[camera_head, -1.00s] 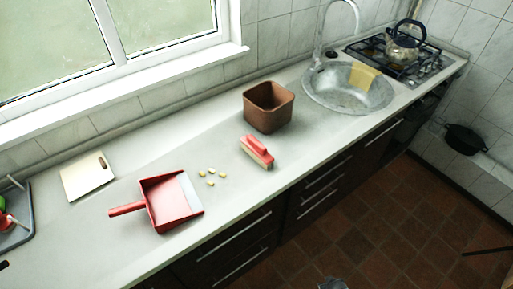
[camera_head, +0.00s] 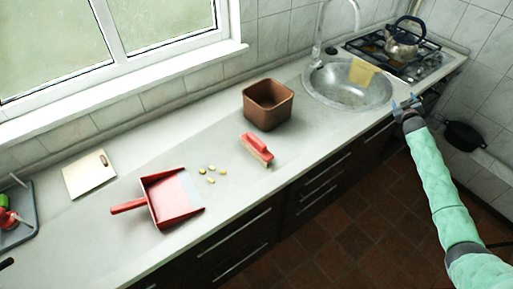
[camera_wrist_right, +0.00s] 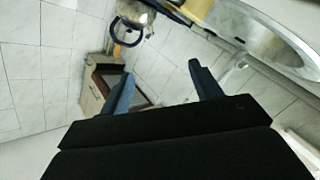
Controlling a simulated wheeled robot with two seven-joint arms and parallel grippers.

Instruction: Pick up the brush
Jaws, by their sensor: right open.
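The brush (camera_head: 256,149) has a red handle and pale bristles. It lies on the counter in the head view, in front of the brown bin and right of the small yellow pieces. My right gripper (camera_head: 406,101) is open and empty, over the counter's front edge near the sink and stove, well to the right of the brush. Its two blue fingers stand apart in the right wrist view (camera_wrist_right: 160,88), where the brush is not in view. My left gripper is not in view.
A red dustpan (camera_head: 168,198) and several yellow pieces (camera_head: 211,172) lie left of the brush. The brown bin (camera_head: 268,105) stands behind it. The sink (camera_head: 345,92), with a yellow cloth (camera_head: 362,71), and a kettle (camera_head: 403,38) are to the right. Counter in front of the dustpan is narrow.

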